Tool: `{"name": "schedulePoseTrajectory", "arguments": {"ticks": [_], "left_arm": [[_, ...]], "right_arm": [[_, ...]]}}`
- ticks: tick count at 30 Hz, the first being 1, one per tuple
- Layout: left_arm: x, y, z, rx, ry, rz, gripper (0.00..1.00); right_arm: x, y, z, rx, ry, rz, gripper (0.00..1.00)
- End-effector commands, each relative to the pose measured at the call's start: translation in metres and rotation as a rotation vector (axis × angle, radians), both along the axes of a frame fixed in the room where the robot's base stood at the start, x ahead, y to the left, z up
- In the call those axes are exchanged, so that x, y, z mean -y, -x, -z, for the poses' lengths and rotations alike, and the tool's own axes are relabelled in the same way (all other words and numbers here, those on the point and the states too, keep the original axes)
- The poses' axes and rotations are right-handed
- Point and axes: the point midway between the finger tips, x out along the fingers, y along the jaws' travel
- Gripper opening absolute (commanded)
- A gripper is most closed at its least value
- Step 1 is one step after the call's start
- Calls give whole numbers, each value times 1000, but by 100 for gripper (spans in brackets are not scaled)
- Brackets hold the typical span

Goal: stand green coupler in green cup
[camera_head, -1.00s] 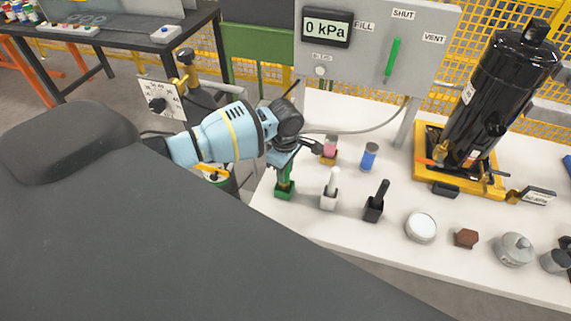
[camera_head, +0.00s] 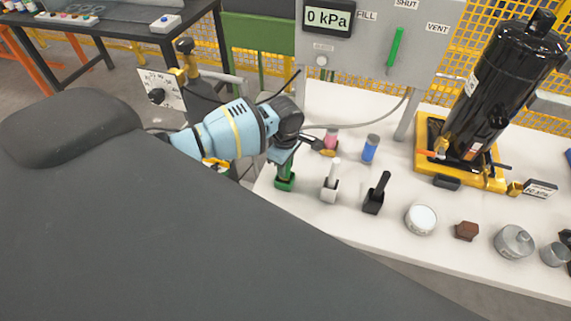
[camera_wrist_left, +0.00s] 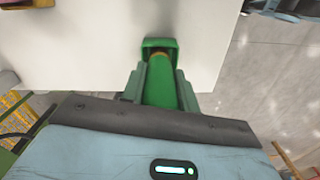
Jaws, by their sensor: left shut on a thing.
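The green cup (camera_head: 285,183) stands at the near left corner of the white table. My left gripper (camera_head: 283,165) is directly over it, pointing down. In the left wrist view the gripper is shut on the green coupler (camera_wrist_left: 161,88), a round green piece between the two fingers. The coupler's far end, with a brass-coloured band, lies within the outline of the square green cup (camera_wrist_left: 160,43). I cannot tell how deep it sits or whether it touches the bottom. In the head view the gripper hides most of the coupler. My right gripper is not in view.
A white cup with a white piece (camera_head: 331,187) and a black cup with a black piece (camera_head: 376,195) stand just right. A blue cylinder (camera_head: 370,149) and a pink-red piece (camera_head: 331,140) stand behind. The table's left edge (camera_head: 262,185) is close. A gauge panel (camera_head: 375,50) rises behind.

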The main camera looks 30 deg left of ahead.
Motion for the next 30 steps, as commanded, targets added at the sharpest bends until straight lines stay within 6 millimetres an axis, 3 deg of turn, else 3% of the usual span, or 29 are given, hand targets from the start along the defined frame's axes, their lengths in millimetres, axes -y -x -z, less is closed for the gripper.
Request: {"name": "schedulePoseTrajectory", "arguments": {"ticks": [19,20,21,25,30], "left_arm": [[0,0,11,1,2,0,1],[0,-1,11,1,1,0,33],[0,-1,10,1,1,0,38],[0,0,10,1,1,0,55],[0,0,11,0,0,0,56]], "right_arm": [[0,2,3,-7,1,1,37],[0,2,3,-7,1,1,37],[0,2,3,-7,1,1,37],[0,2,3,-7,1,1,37],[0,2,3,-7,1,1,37]]}}
